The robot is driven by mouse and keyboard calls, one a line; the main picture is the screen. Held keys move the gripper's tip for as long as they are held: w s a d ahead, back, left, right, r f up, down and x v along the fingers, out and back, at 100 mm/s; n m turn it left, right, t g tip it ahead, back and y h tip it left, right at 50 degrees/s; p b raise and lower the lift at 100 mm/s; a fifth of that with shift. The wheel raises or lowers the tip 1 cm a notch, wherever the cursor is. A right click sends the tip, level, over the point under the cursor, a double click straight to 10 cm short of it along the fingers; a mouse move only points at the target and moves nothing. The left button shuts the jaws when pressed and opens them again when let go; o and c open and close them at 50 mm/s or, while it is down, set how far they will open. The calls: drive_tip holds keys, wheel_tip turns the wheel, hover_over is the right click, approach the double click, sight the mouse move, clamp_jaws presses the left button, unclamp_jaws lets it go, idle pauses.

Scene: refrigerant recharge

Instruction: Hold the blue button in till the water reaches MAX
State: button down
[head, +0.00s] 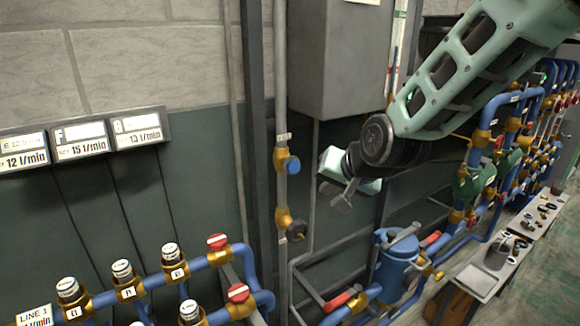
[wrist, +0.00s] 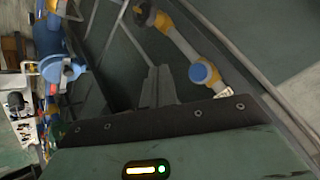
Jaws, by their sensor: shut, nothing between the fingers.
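The blue button (head: 293,165) is a round blue cap on a brass fitting on the vertical grey pipe left of my arm. It also shows in the wrist view (wrist: 199,73), right of my fingers. My gripper (head: 342,204) is shut and empty, to the right of and a little below the button in the head view, apart from it. Its shut fingers also show in the wrist view (wrist: 160,72). A narrow tube with red and green on it (head: 396,52) stands behind my arm. I cannot make out a water level or MAX mark.
A grey box (head: 334,60) hangs above my gripper. A brass valve with a dark knob (head: 296,231) sits below the button. Blue pipes with red handles (head: 238,292) run at lower left. A blue canister (head: 394,262) stands below right.

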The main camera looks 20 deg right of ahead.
sight(296, 171)
drive_tip(key=shift+w, duration=0.1)
drive_tip(key=w+a+p, duration=0.2)
drive_tip(key=w+p, duration=0.2)
drive_tip(key=w, duration=0.4)
drive_tip(key=shift+a, duration=0.35)
drive_tip(key=shift+w, duration=0.25)
idle(1.7)
drive_tip(key=shift+w+a, duration=0.15)
drive_tip(key=shift+w, duration=0.1)
drive_tip(key=shift+w+a+p, duration=0.15)
drive_tip(key=shift+w+p, duration=0.3)
drive_tip(key=shift+w, duration=0.05)
idle(4.1)
